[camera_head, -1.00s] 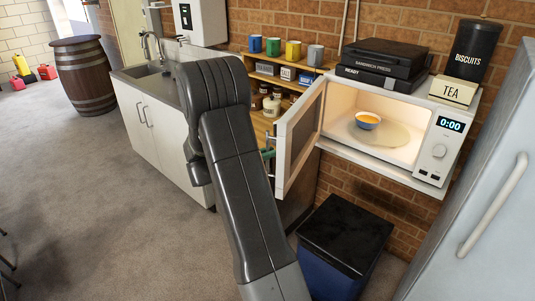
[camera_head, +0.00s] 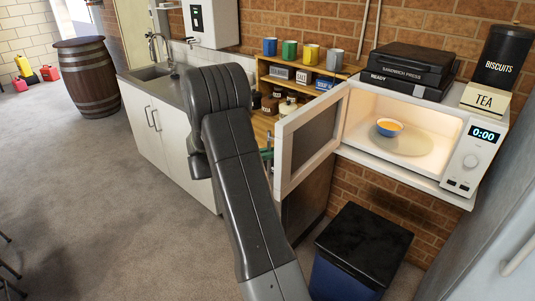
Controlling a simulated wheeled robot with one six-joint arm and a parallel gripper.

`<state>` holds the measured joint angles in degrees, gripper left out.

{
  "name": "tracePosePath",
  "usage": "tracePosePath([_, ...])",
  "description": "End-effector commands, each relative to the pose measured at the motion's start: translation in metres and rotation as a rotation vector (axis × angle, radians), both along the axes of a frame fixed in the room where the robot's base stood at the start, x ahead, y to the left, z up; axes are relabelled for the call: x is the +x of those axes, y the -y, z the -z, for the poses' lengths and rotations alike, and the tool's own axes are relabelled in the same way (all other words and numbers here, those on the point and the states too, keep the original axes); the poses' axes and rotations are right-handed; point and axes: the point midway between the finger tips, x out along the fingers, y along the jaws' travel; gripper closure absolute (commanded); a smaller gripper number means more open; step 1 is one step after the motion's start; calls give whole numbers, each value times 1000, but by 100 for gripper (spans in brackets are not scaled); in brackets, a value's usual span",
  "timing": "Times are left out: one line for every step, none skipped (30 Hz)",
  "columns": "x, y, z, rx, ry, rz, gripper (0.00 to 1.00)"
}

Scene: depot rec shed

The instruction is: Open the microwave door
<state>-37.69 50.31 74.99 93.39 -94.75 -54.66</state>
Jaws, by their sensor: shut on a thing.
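The white microwave (camera_head: 487,170) is on the brick wall at the right, with its lit inside showing. Its door (camera_head: 284,155) stands wide open, swung out to the left. A blue bowl (camera_head: 388,129) with orange contents sits on the round plate (camera_head: 408,144) inside. My gripper (camera_head: 266,154) is mostly hidden behind my dark arm; a bit of green and grey shows at the door's left edge, where the handle is. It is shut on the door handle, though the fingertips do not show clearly.
A black-lidded blue bin (camera_head: 363,246) stands below the microwave. Black boxes (camera_head: 410,63), a TEA box (camera_head: 485,100) and a BISCUITS tin (camera_head: 505,57) sit on top. A shelf with mugs (camera_head: 289,50) is behind the door. Open carpet (camera_head: 90,200) lies at the left.

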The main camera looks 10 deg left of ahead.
Motion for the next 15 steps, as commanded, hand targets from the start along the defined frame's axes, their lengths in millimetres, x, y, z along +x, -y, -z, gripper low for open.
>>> tracePosePath([1,1,-1,-1,3,0,100])
tracePosePath([1,1,-1,0,4,0,86])
tracePosePath([1,1,-1,1,3,0,78])
tracePosePath([1,1,-1,1,3,0,74])
tracePosePath([1,1,-1,1,3,0,74])
tracePosePath([1,1,-1,0,2,0,74])
tracePosePath([1,1,-1,0,2,0,74])
tracePosePath([1,0,-1,0,2,0,74])
tracePosePath([1,0,-1,0,2,0,74])
tracePosePath([1,0,-1,0,2,0,74])
tracePosePath([1,0,-1,0,2,-1,74])
tracePosePath([0,0,-1,0,2,-1,74])
tracePosePath([0,-1,-1,0,2,-1,74])
tracePosePath([-1,-2,0,0,2,-2,74])
tracePosePath([-2,-5,0,1,3,-2,74])
